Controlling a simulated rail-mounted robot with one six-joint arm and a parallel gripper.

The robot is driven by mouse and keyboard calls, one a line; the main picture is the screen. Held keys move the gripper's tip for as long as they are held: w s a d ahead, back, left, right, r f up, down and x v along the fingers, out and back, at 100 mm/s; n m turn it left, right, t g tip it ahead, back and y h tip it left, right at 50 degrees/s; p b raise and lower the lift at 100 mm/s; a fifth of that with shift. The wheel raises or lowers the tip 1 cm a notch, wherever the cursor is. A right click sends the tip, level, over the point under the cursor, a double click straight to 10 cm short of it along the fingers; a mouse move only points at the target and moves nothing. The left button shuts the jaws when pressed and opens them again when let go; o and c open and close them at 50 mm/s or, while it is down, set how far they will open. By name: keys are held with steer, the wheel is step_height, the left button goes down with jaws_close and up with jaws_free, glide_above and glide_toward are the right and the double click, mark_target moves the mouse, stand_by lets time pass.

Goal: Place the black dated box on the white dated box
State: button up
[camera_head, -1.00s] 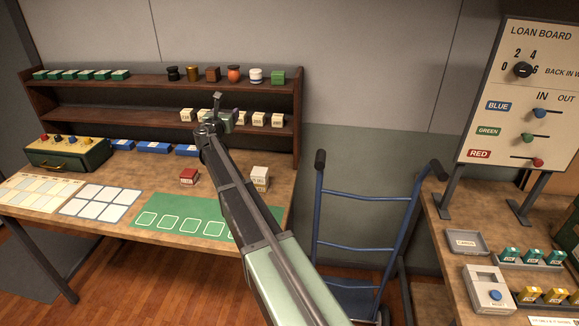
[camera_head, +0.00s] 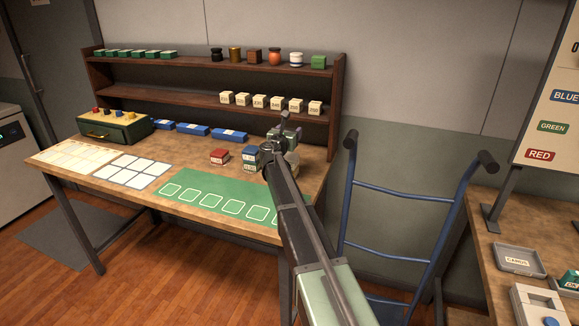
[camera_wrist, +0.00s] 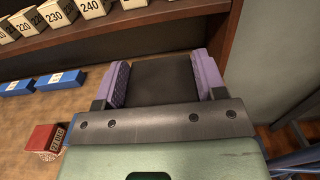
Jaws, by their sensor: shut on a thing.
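My gripper (camera_wrist: 162,82) is shut on a black box (camera_wrist: 163,78), which sits between its purple finger pads in the wrist view. Any date on the black box is not readable. In the head view my gripper (camera_head: 285,130) is over the right end of the wooden table, and the held box cannot be made out. A whitish box (camera_head: 292,159) stands on the table just behind and below my gripper, mostly hidden by my arm. It appears to be the white dated box; its label is not readable now. It is not visible in the wrist view.
A red box (camera_head: 219,157) and a blue-topped box (camera_head: 250,154) stand left of my gripper. Cream numbered boxes (camera_head: 260,102) line the lower shelf behind. A green mat (camera_head: 215,197) lies in front. A blue hand truck (camera_head: 400,190) stands right of the table.

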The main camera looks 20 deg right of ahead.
mark_target(289, 155)
step_height(289, 155, down, 6)
steer(key=b, duration=0.4)
steer(key=shift+r, duration=0.3)
steer(key=shift+f, duration=0.15)
steer(key=o, duration=1)
steer(key=shift+c, duration=0.2)
steer(key=shift+s+a+r, duration=0.15)
steer(key=shift+s+r, duration=0.05)
steer(key=shift+s, duration=0.05)
steer(key=v, duration=1.1)
steer(key=shift+s+a, duration=0.15)
